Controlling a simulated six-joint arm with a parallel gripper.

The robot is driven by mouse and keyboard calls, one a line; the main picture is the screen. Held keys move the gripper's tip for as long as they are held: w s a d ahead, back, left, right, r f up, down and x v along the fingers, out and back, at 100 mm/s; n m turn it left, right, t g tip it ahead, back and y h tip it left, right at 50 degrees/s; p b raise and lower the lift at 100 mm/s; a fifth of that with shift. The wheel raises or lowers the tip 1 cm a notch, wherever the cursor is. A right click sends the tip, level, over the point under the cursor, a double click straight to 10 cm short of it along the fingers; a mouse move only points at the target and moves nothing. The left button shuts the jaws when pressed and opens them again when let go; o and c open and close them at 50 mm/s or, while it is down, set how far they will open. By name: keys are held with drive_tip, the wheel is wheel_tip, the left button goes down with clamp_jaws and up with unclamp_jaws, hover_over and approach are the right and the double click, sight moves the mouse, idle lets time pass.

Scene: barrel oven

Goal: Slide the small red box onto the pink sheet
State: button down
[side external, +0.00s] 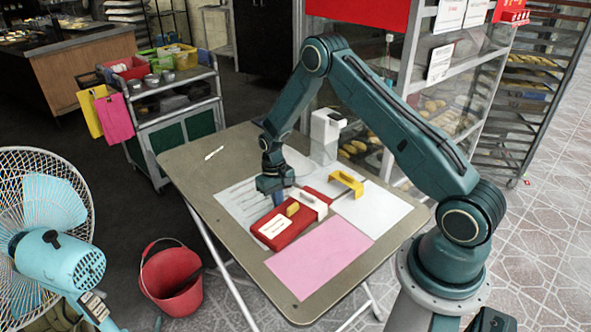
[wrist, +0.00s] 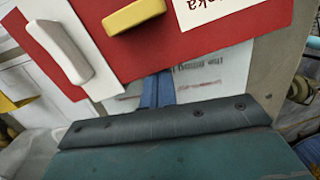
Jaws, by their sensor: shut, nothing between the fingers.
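The small red box (side external: 291,233) lies flat on the table, with a white label, a yellow block and a white handle on top. It also fills the upper part of the wrist view (wrist: 120,58). The pink sheet (side external: 322,258) lies flat at the box's near right side, along its long edge. I cannot tell whether the box overlaps the sheet's edge. My gripper (side external: 277,199) is shut and empty, low at the box's far left long side. Its blue fingertips (wrist: 154,80) meet the box's edge in the wrist view; contact is unclear.
Printed white paper (side external: 240,200) lies under my gripper, and a pale sheet (side external: 375,207) lies right of the box. A yellow bracket (side external: 347,182) stands behind the box's right end. A white device (side external: 327,127) stands at the table's (side external: 190,163) back edge.

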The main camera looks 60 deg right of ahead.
sight(298, 218)
drive_tip(key=shift+s+a, duration=0.25)
drive_tip(key=shift+s, duration=0.45)
drive_tip(key=shift+s+a, duration=0.2)
drive_tip(key=shift+s, duration=0.45)
drive_tip(key=shift+s, duration=0.25)
drive_tip(key=shift+s+a, duration=0.3)
drive_tip(key=shift+s, duration=0.55)
drive_tip(key=shift+s+a, duration=0.3)
drive_tip(key=shift+s, duration=0.5)
drive_tip(key=shift+s, duration=0.15)
drive_tip(key=shift+s+a, duration=0.3)
drive_tip(key=shift+s, duration=0.5)
drive_tip(key=shift+s+a, duration=0.3)
drive_tip(key=shift+s, duration=0.45)
drive_tip(key=shift+w+d, duration=0.1)
drive_tip(key=shift+w, duration=0.15)
drive_tip(key=shift+w+d, duration=0.1)
drive_tip(key=shift+w, duration=0.15)
